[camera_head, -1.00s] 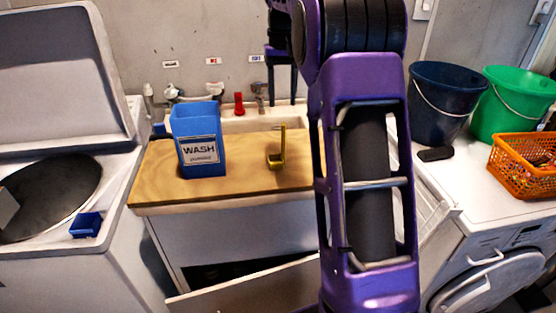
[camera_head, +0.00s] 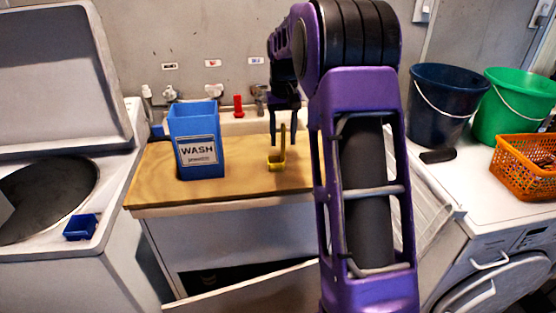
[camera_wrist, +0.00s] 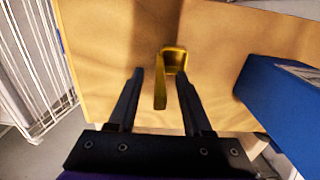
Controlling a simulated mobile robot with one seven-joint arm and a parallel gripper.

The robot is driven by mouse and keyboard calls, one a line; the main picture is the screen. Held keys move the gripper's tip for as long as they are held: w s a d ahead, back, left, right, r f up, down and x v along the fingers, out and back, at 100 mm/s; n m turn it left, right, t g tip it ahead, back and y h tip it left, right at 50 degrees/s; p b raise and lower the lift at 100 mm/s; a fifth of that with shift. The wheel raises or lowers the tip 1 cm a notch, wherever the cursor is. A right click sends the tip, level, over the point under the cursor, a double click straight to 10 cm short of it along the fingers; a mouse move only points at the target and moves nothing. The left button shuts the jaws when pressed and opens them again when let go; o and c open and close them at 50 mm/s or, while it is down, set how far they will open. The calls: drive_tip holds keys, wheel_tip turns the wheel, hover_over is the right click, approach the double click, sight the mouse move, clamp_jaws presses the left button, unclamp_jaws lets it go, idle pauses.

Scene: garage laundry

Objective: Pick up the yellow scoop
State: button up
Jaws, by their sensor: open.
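In the wrist view the scoop (camera_wrist: 172,62) lies just ahead of and between the open fingertips (camera_wrist: 160,75), with the handle toward me. The fingers look apart from the handle on both sides.
The blue WASH box (camera_head: 197,142) stands close by on the wooden board (camera_head: 235,190). Behind are taps (camera_head: 174,92) and a red object (camera_head: 238,106). Two buckets (camera_head: 437,105) (camera_head: 503,105) and an orange basket (camera_head: 525,165) sit on the right-hand machine. A white rack (camera_wrist: 35,60) borders the board.

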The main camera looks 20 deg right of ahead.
clamp_jaws()
idle(1.4)
